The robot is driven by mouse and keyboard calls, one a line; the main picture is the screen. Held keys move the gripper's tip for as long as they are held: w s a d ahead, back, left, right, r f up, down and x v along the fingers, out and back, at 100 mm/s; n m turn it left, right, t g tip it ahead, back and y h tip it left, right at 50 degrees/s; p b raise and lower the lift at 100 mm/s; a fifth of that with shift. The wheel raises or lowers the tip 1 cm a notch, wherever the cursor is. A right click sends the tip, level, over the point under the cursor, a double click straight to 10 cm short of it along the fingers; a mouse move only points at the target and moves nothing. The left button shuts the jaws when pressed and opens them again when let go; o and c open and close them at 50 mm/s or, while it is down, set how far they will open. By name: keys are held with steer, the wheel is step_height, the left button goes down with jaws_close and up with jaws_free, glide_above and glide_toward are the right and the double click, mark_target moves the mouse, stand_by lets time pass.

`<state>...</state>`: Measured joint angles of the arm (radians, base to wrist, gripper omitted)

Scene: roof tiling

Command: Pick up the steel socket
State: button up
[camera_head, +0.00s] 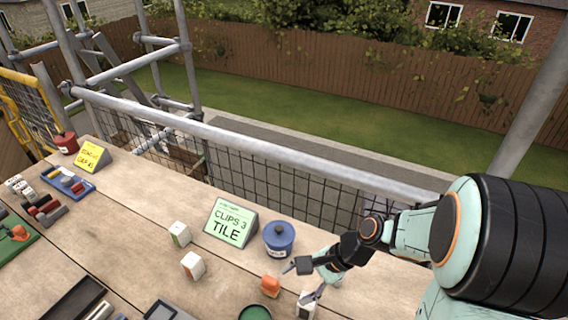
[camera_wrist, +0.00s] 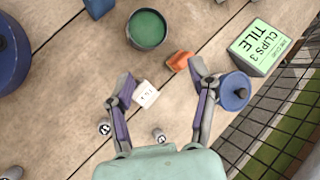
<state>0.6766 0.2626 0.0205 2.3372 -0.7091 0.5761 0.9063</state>
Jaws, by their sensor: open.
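My gripper (camera_head: 302,283) is open and empty above the boards at the lower right of the head view. In the wrist view its fingers (camera_wrist: 160,78) are spread wide, with a small white block (camera_wrist: 146,93) showing between them. A small grey cylinder (camera_wrist: 158,135), which looks like a steel socket, stands near the gripper's palm in the wrist view. A similar small grey piece (camera_wrist: 104,126) lies beside the left finger. I cannot tell for sure which is the steel socket. Neither piece is clear in the head view.
An orange block (camera_head: 271,285), a green-topped cup (camera_wrist: 147,28), a blue lidded pot (camera_head: 279,237) and a green clips sign (camera_head: 230,222) crowd the gripper. White blocks (camera_head: 193,265) stand farther left. A scaffold rail (camera_head: 250,150) and mesh bound the far side.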

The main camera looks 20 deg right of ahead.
steer(key=s+d+f+m+t, duration=0.1)
steer(key=d+f+m, duration=0.2)
steer(key=s+d+f+m+t+y, duration=0.1)
steer(key=s+d+f+m+t, duration=0.1)
steer(key=d+f+m, duration=0.1)
steer(key=s+d+f+m+t, duration=0.1)
steer(key=d+f+m, duration=0.2)
steer(key=d+m, duration=0.1)
steer(key=shift+s+d+f+t+y, duration=0.2)
steer(key=shift+d+f+t+y, duration=0.1)
steer(key=shift+f+t, duration=0.1)
steer(key=s+f+m+t, duration=0.1)
steer(key=s+m, duration=0.1)
steer(key=s+d+f+m+t+h, duration=0.1)
steer(key=s+f+m+t, duration=0.1)
steer(key=s+d+f+m+t, duration=0.1)
steer(key=s+f+m, duration=0.1)
steer(key=s+m, duration=0.1)
steer(key=shift+d+h, duration=0.15)
steer(key=shift+h, duration=0.15)
steer(key=shift+s+d+t, duration=0.1)
steer(key=shift+d+t, duration=0.1)
steer(key=shift+t, duration=0.1)
steer(key=shift+h, duration=0.3)
steer(key=x, duration=0.6)
steer(key=shift+a+f, duration=0.1)
steer(key=shift+f, duration=0.1)
jaws_close()
